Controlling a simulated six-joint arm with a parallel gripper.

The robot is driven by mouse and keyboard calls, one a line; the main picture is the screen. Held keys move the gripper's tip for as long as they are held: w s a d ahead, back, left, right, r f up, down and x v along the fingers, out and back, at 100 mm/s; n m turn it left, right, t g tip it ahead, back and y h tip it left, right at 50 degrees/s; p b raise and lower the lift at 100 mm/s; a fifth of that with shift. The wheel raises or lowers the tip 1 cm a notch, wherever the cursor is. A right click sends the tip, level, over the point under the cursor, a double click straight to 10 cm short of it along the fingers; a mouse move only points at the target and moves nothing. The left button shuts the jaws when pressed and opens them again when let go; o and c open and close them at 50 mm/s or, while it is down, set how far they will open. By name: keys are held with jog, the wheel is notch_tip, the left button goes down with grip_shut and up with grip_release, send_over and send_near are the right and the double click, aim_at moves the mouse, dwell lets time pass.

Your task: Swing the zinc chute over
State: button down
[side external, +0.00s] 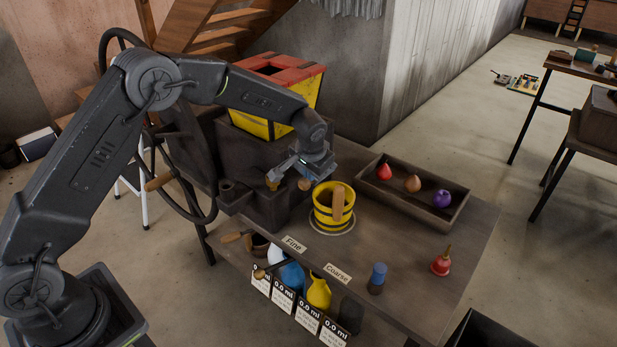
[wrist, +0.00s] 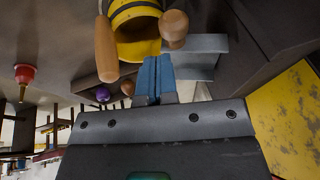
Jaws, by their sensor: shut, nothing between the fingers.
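A light grey metal piece, which looks like the zinc chute (wrist: 207,45), shows in the wrist view behind and to the right of my fingertips. A round wooden knob (wrist: 173,28) appears at its left end. My gripper (wrist: 154,62) is shut and empty, with its blue fingers together just below the knob in the picture; I cannot tell whether they touch it. In the side view my gripper (side external: 291,174) is beside the dark mill block, left of the yellow bucket, and hides most of the chute there. A wooden knob (side external: 305,185) shows under the wrist.
The yellow banded bucket (side external: 322,215) with a wooden handle (side external: 338,203) stands close by on a round plate. A yellow-and-red hopper (side external: 280,85) rises behind. A tray (side external: 445,213) holds coloured bulb-shaped pieces. A red bulb (side external: 441,262) and blue-topped piece (side external: 377,277) stand in front.

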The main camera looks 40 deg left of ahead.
jog(key=s+a+f+v, duration=0.1)
jog(key=s+v, duration=0.2)
jog(key=v, duration=1.5)
jog(key=s+a+r+t+h, duration=0.1)
jog(key=s+r, duration=0.3)
jog(key=s, duration=0.6)
jog(key=s+a+r+t+h, duration=0.1)
jog(key=s+a+r, duration=0.15)
jog(key=s, duration=0.65)
jog(key=s+f, duration=0.2)
jog(key=s, duration=0.7)
jog(key=shift+d, duration=0.35)
